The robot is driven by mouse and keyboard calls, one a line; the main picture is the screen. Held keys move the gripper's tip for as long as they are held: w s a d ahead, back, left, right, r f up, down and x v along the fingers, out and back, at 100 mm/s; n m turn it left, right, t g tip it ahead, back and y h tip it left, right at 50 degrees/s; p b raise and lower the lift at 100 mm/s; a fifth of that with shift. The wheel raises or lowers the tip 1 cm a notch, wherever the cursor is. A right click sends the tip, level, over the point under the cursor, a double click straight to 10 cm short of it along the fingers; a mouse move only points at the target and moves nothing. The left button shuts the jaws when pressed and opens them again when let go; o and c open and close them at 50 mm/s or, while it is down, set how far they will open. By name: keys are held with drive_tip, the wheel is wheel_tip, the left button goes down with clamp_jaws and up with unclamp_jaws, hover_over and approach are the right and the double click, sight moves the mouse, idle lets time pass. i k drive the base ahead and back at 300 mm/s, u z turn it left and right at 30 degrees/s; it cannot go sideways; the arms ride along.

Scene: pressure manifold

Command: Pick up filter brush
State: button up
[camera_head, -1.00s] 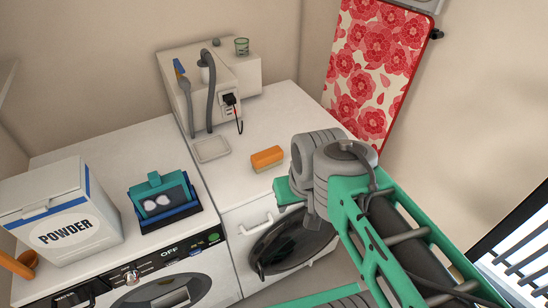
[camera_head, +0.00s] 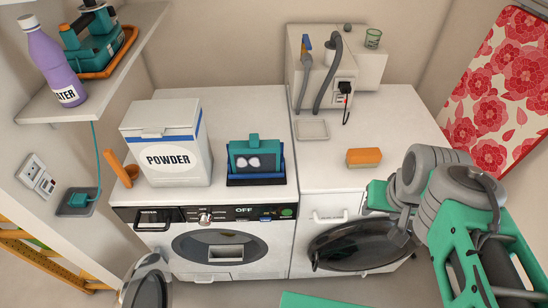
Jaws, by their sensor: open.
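An orange and tan block (camera_head: 364,157) lies on the right machine's white top. My gripper (camera_head: 384,203) is at the end of my arm at the right, in front of the right machine's top edge. It is apart from both things; its fingertips are mostly hidden and nothing shows held.
The pale box unit (camera_head: 367,72) carries a green cup (camera_head: 373,38). A shallow tray (camera_head: 312,130) lies before it. A powder box (camera_head: 165,160) and a teal device (camera_head: 255,158) stand on the left machine. The right machine's round door (camera_head: 360,245) hangs open. A shelf (camera_head: 60,108) juts out left.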

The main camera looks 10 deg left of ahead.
sight(368, 158)
drive_tip(key=u, duration=3.9)
drive_tip(key=k, duration=1)
drive_tip(key=z, duration=1.35)
drive_tip(key=i, duration=0.5)
